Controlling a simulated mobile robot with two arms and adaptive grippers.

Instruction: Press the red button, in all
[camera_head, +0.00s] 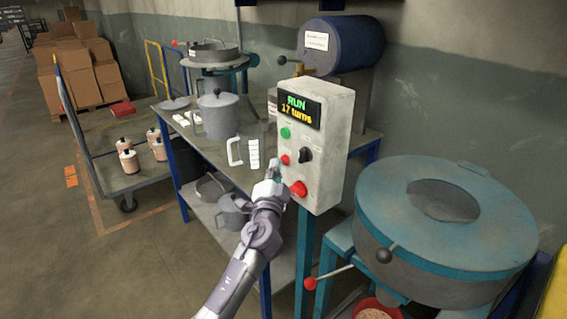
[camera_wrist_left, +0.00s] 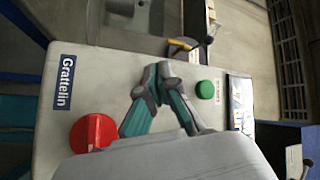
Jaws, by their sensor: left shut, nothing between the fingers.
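The grey control box (camera_head: 325,150) has a lit display (camera_head: 301,110) reading "RUN" and "17 turns". On its front are a green button (camera_head: 285,133), a small red button (camera_head: 286,159), a black knob (camera_head: 306,154) and a large red mushroom button (camera_head: 298,188). My left gripper (camera_head: 275,168) is shut and empty, close to the box, just left of and below the small red button. In the left wrist view its fingertips (camera_wrist_left: 164,72) lie between the green button (camera_wrist_left: 205,89) and the large red one (camera_wrist_left: 92,132). The small red button is not visible there; contact cannot be told.
A teal round machine (camera_head: 445,225) with a red-knobbed lever stands right of the box. A workbench (camera_head: 210,152) with a grey pot (camera_head: 219,115) is behind my left arm. A cart (camera_head: 120,175) with several jars is at left, cardboard boxes (camera_head: 75,65) behind it.

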